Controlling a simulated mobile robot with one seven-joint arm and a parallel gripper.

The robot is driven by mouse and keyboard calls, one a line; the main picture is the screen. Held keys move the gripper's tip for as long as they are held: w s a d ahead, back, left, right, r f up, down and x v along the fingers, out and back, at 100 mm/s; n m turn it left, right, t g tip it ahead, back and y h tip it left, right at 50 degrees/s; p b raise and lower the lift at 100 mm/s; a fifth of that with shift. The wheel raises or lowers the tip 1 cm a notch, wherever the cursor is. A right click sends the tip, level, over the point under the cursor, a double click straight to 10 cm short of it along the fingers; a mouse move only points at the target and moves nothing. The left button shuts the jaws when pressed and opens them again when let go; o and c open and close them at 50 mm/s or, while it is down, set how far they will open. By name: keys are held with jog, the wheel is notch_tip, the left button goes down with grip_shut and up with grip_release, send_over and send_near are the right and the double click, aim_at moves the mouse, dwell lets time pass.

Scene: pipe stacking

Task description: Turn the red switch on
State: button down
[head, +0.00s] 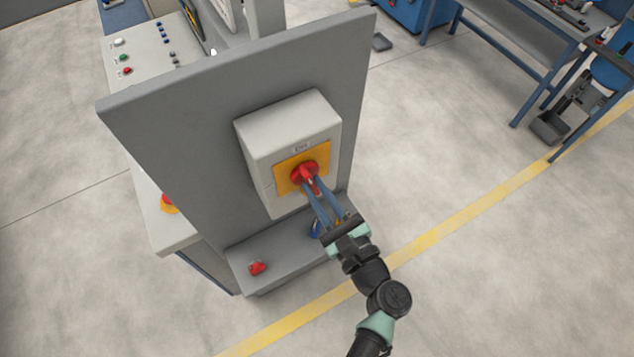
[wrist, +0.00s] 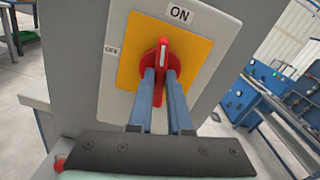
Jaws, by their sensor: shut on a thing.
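The red switch (head: 302,174) is a rotary knob on a yellow plate (head: 286,180), on the front of a light grey box (head: 288,125). In the wrist view, the red switch (wrist: 162,54) has its handle near upright, with its white mark at the top towards the ON label (wrist: 179,13). The OFF label (wrist: 111,50) is to the left of the plate. My gripper (head: 311,190) has its two long blue fingers shut on the switch handle, one on each side.
The box hangs on a grey upright panel (head: 180,110). A ledge (head: 290,255) below it bears a small red item (head: 257,267) and a partly hidden blue item (head: 316,228). A workbench (head: 530,40) stands at the far right. The floor between is mostly open.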

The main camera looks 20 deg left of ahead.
jog(key=shift+m+p, duration=0.7)
jog(key=shift+m, duration=0.6)
jog(key=c, duration=0.8)
grip_release()
jog(key=shift+c, duration=0.2)
jog(key=b+v, duration=0.4)
jog(key=v, duration=0.9)
